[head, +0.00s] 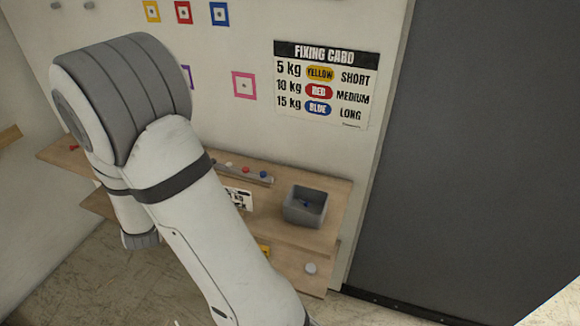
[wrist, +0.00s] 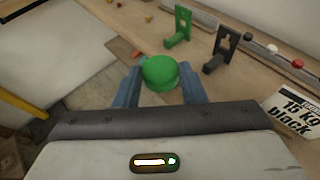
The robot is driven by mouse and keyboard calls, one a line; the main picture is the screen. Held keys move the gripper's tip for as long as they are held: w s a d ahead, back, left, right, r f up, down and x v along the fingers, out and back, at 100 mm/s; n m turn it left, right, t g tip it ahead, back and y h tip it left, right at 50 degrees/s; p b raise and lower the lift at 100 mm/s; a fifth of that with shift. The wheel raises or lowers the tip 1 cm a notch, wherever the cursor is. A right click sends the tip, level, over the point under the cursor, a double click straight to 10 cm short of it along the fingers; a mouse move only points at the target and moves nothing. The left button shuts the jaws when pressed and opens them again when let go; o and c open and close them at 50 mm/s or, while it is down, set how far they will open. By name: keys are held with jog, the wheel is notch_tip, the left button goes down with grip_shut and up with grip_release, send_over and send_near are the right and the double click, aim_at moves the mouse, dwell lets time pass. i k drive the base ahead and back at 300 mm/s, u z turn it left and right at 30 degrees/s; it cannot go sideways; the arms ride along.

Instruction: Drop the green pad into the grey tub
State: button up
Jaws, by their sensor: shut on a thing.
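The green pad (wrist: 160,72) is a round, thick green piece in the wrist view. My gripper (wrist: 160,85) is shut on it, with a blue-grey finger on each side. The shelf lies beyond and below the pad; I cannot tell the height between them. The grey tub (head: 304,207) is an open square box on the right part of the wooden shelf in the head view. The tub is not in the wrist view. In the head view my arm hides my gripper and the pad.
A green bracket (wrist: 179,26) and a black bracket (wrist: 221,50) stand on the shelf near a rail with coloured knobs (wrist: 298,63). A "15 kg black" card (wrist: 292,112) is at the right. A fixing card (head: 322,85) hangs on the wall above the tub.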

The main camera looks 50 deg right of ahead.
aim_at(313, 211)
jog(key=z, duration=1.9)
jog(key=k, duration=0.55)
jog(key=u, duration=0.1)
jog(key=i, duration=0.55)
jog(key=u, duration=0.1)
